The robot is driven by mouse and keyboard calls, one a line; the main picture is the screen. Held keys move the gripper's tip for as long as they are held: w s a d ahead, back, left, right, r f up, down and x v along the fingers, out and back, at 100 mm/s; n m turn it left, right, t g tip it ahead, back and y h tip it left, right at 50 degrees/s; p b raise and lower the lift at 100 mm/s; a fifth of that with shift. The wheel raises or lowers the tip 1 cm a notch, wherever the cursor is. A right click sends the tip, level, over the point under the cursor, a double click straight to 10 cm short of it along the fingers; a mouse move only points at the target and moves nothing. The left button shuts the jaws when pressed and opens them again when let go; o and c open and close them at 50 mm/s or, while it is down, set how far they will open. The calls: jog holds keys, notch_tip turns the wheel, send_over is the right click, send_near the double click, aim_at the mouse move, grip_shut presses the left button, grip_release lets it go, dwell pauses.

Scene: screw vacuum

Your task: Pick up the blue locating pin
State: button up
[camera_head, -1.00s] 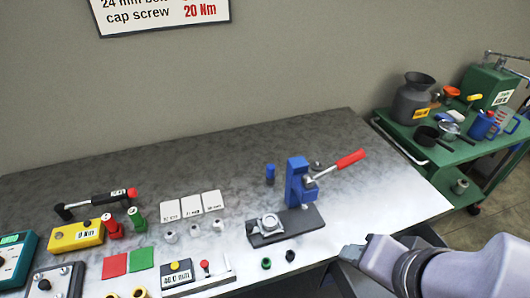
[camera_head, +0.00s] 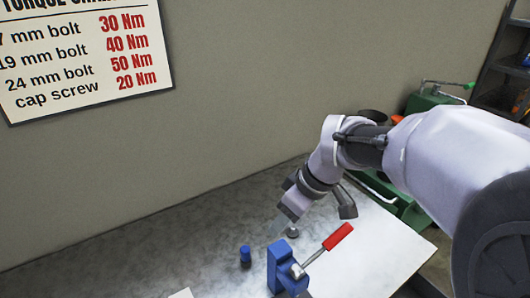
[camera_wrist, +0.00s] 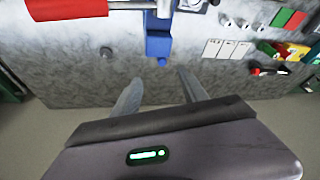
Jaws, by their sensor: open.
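The blue locating pin (camera_head: 245,256) stands upright on the bench in the head view, left of the blue press (camera_head: 280,268). In the wrist view a small blue end (camera_wrist: 161,62) shows at the near edge of the press (camera_wrist: 158,42); it looks like the pin, but the two blues run together. My gripper (camera_head: 281,226) hangs above the bench, up and right of the pin in the head view. In the wrist view my gripper (camera_wrist: 160,88) has its two fingers spread, with only bare bench between them. It is open and empty, apart from the pin.
The red press handle (camera_head: 338,236) sticks up beside the press. A small grey knob (camera_wrist: 106,52) stands on the bench near my fingers. White cards (camera_wrist: 225,49) and several small parts lie to the right in the wrist view. Bare bench surrounds the pin on the wall side.

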aim_at(242, 254)
jog(key=w+a+f+n+b, duration=0.1)
jog(key=w+a+f+n, duration=0.1)
jog(key=f, duration=0.4)
jog(key=w+a+f+n+g, duration=0.1)
jog(key=w+a+f+n, duration=0.1)
jog(key=a+f, duration=0.2)
jog(key=w+a+f+n+b, duration=0.1)
jog(key=w+a+f+n, duration=0.1)
jog(key=f, duration=0.6)
jog(key=shift+w+a+f+n+g+b, duration=0.15)
jog(key=shift+a+n+g+b, duration=0.3)
jog(key=shift+a, duration=0.5)
jog(key=x, duration=0.2)
jog(key=b+x, duration=0.2)
jog(key=x, duration=0.1)
jog(key=shift+s+a+f, duration=0.15)
jog(key=shift+s+f, duration=0.2)
jog(key=shift+a+f, duration=0.15)
jog(key=shift+f, duration=0.1)
jog(key=shift+r+y, duration=0.15)
jog(key=shift+y, duration=0.15)
jog(key=shift+c, duration=0.3)
grip_shut()
